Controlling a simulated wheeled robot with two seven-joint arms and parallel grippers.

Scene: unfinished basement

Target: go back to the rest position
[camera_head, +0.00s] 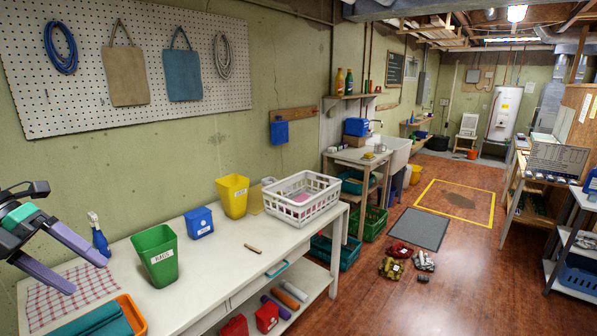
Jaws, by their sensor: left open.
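My left gripper (87,275) comes in at the left edge, over the left end of the white workbench (215,262). Its two purple-grey fingers are spread apart with nothing between them. Below them lies a red-and-white checked cloth (68,294). A blue spray bottle with a white top (99,236) stands just beyond the far finger; I cannot tell whether they touch. A green bin with a label (156,256) stands to the right of the fingers, apart from them. My right gripper is not in view.
An orange tray with teal cloth (133,314) is at the bench's front left. A blue box (199,222), a yellow bin (233,195) and a white basket (301,197) stand farther along. A pegboard (78,62) hangs behind. The wooden floor (400,310) at right is mostly clear.

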